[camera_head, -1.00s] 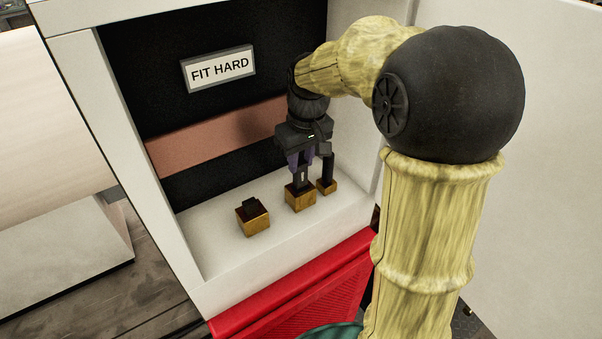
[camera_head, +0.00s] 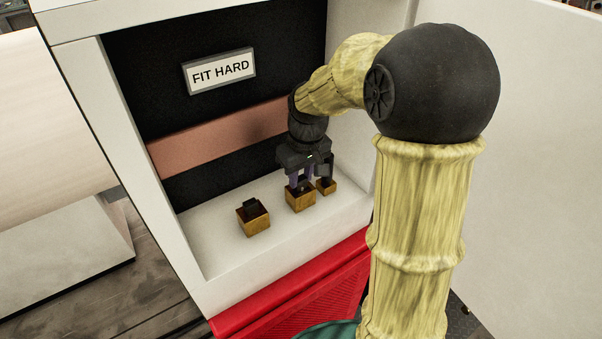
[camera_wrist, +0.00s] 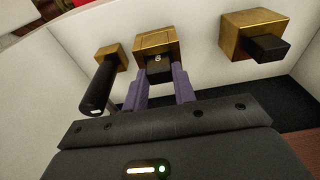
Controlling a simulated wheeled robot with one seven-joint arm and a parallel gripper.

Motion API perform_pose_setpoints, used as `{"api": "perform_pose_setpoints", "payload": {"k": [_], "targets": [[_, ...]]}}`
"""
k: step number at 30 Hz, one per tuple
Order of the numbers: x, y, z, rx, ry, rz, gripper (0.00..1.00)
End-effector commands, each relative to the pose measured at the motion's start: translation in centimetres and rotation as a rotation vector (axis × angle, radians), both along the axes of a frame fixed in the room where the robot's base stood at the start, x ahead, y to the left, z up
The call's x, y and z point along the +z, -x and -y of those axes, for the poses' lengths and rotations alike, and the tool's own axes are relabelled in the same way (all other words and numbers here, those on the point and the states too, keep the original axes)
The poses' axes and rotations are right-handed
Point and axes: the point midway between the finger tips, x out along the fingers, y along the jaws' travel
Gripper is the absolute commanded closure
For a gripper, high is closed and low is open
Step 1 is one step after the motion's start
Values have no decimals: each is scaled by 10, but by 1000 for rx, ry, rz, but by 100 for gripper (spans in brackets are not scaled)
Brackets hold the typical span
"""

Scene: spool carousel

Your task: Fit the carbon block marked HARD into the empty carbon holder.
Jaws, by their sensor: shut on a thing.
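My gripper (camera_wrist: 168,88) has purple fingers shut on a dark carbon block (camera_wrist: 158,64). A small white mark shows on the block, too small to read. The block is at the middle brass holder (camera_wrist: 153,42), its far end meeting or inside the holder's top; how deep it sits I cannot tell. In the head view the gripper (camera_head: 301,185) is right over this middle holder (camera_head: 300,202), and its fingers hide most of the block.
The left brass holder (camera_head: 254,223) bears a short dark block (camera_head: 251,207). The right holder (camera_head: 328,188) bears a taller dark piece (camera_wrist: 98,88), close beside my gripper. A sign reading FIT HARD (camera_head: 219,70) hangs on the dark back wall. The white shelf's front is clear.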

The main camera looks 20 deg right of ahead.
Motion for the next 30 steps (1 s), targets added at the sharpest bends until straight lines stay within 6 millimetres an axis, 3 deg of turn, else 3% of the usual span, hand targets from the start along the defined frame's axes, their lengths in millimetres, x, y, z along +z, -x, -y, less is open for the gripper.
{"api": "perform_pose_setpoints", "payload": {"k": [2,3,6,19,23,30], "targets": [[-3,0,0,0,0,0,97],[-3,0,0,0,0,0,70],[-2,0,0,0,0,0,52],[6,0,0,-1,1,3,52],[22,2,1,-2,1,6,52],[69,9,3,-2,1,7,52]]}}
